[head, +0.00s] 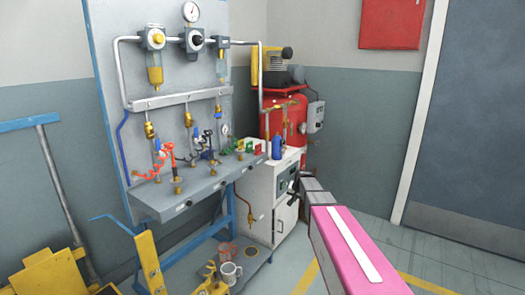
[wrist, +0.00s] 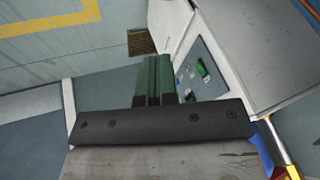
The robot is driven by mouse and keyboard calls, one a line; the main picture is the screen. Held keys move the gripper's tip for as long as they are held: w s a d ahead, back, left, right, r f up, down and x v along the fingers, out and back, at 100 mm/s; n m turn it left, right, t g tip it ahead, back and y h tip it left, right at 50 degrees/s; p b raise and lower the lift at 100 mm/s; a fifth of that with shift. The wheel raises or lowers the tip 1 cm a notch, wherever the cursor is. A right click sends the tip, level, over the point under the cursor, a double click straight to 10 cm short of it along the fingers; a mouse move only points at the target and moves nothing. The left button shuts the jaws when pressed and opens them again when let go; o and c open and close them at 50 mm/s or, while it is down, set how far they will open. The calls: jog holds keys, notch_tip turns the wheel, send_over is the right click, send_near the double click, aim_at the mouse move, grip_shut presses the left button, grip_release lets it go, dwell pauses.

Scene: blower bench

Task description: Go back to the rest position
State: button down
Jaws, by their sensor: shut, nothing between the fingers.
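My gripper (head: 294,184) is at the end of my pink arm in the head view, in front of the white cabinet (head: 259,211) beside the bench. The wrist view shows its green fingers (wrist: 152,60) closed together with nothing held between them. The cabinet's panel (wrist: 202,70) appears beyond the fingers, to their right, in the wrist view. I cannot tell the exact gap between the fingertips and the cabinet front.
The blower bench (head: 190,196) with gauges, valves and hoses stands left. A red tank (head: 290,117) stands behind the cabinet. A yellow pallet jack (head: 50,273) is at lower left, mugs (head: 230,272) sit low under the bench. Floor at right is clear before a grey door (head: 470,130).

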jog(key=s+f+n+g, duration=0.2)
jog(key=s, duration=1.5)
jog(key=s+f+n+g+h, duration=0.1)
jog(key=s+f+g, duration=0.1)
jog(key=s, duration=1.5)
jog(key=shift+d+n+g+h, duration=0.15)
jog(key=shift+n+g+h, duration=0.15)
jog(key=shift+n+g, duration=0.15)
